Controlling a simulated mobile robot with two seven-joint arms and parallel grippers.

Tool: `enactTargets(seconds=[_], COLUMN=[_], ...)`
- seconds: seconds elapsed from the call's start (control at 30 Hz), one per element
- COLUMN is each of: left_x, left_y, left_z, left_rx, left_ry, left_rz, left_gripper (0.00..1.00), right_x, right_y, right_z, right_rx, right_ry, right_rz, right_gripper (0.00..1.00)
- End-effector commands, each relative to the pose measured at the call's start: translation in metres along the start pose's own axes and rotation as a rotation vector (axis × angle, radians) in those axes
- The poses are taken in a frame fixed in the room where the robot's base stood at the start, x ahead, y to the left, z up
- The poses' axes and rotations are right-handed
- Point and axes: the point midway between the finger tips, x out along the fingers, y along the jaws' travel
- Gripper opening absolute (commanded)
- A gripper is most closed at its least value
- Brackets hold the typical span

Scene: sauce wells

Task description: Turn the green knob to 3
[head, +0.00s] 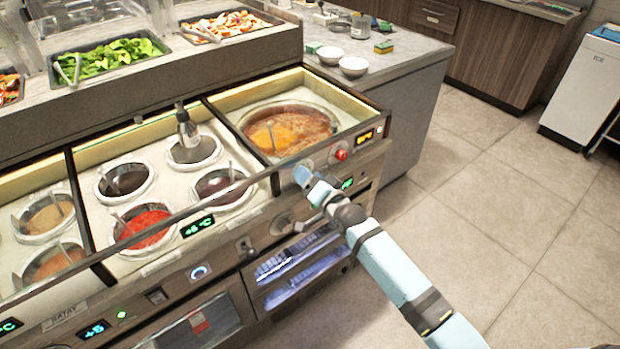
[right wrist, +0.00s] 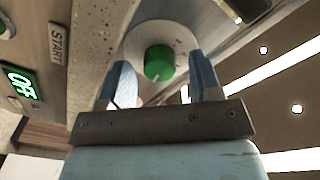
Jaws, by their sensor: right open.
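The green knob (right wrist: 159,62) is round and sits on a pale round base on the counter's front panel. It shows a small pale mark at its lower edge in the right wrist view. No number scale around it is readable. My right gripper (right wrist: 160,70) is open, with one blue finger on each side of the knob and visible gaps between. In the head view the right gripper (head: 303,176) is at the front panel below the large soup well, and it hides the green knob there. My left gripper is in neither view.
A START label (right wrist: 55,44) and a green display (right wrist: 20,82) show in the right wrist view. Sauce wells (head: 145,222) lie left. The floor (head: 490,210) at right is clear.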

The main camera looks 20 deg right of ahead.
Motion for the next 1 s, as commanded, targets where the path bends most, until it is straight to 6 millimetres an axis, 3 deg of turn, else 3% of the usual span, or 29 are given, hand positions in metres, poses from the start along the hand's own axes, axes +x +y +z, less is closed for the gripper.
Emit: enactTargets(seconds=[0.2, 0.4, 0.43, 0.77, 1.0], left_x=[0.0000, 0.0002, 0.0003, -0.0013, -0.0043], left_y=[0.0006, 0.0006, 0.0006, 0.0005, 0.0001], left_z=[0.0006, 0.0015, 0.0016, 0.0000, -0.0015], left_rx=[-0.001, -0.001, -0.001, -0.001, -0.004], left_ry=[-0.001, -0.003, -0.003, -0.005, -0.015], left_rz=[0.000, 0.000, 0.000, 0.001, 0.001], left_gripper=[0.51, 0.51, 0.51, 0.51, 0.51], right_x=[0.0002, 0.0000, 0.0000, -0.0001, -0.0001], right_y=[-0.0002, 0.0000, 0.0000, -0.0006, -0.0011], right_z=[-0.0001, -0.0001, -0.0001, -0.0008, -0.0016], right_rx=[0.000, 0.000, 0.000, -0.038, -0.177], right_ry=[0.000, 0.000, 0.000, 0.002, 0.008], right_rz=[0.000, 0.000, 0.000, -0.002, -0.007], right_gripper=[0.58, 0.12, 0.09, 0.09, 0.09])
